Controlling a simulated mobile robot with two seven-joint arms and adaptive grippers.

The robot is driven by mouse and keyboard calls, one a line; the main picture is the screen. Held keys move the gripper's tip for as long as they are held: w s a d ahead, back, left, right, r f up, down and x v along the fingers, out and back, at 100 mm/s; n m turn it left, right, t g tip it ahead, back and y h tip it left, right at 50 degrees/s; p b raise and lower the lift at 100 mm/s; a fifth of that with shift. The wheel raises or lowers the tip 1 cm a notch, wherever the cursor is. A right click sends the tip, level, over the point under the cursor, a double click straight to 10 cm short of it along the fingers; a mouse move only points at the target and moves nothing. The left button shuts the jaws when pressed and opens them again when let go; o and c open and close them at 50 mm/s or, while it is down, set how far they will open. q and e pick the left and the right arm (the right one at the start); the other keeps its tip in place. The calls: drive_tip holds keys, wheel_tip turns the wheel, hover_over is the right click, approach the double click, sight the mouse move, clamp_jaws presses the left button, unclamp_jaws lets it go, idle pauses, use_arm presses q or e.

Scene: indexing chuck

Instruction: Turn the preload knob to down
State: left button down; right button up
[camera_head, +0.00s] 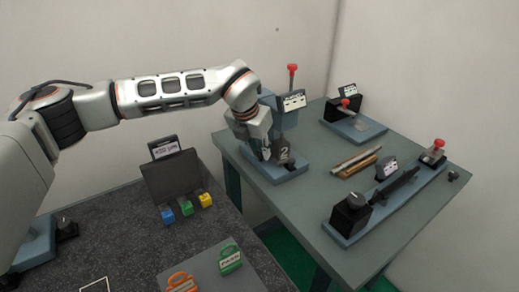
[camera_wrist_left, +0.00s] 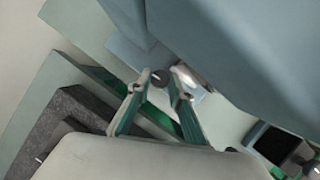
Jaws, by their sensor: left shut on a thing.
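My left gripper (camera_head: 268,147) reaches down over a blue-based fixture (camera_head: 288,174) at the left end of the green-grey table. In the wrist view my left gripper (camera_wrist_left: 158,92) has its fingers on either side of a small dark round knob (camera_wrist_left: 159,78) and is shut on it. I take this to be the preload knob. In the head view the gripper hides most of the knob, and its pointer or marking cannot be read. A small label sign (camera_head: 292,101) and a red-topped lever (camera_head: 292,72) stand behind it. My right gripper is in neither view.
Metal and wooden rods (camera_head: 358,163) lie mid-table. A fixture with a black block (camera_head: 350,213) stands at the front right, and another with a red knob (camera_head: 345,103) at the back. A dark speckled bench (camera_head: 120,235) at left holds coloured blocks and tags.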

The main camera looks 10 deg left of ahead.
use_arm(q)
drive_tip(key=shift+m, duration=0.6)
drive_tip(key=c, duration=2.1)
unclamp_jaws()
drive_tip(key=v, duration=1.2)
drive_tip(key=shift+a, duration=0.25)
drive_tip(key=shift+w, duration=0.15)
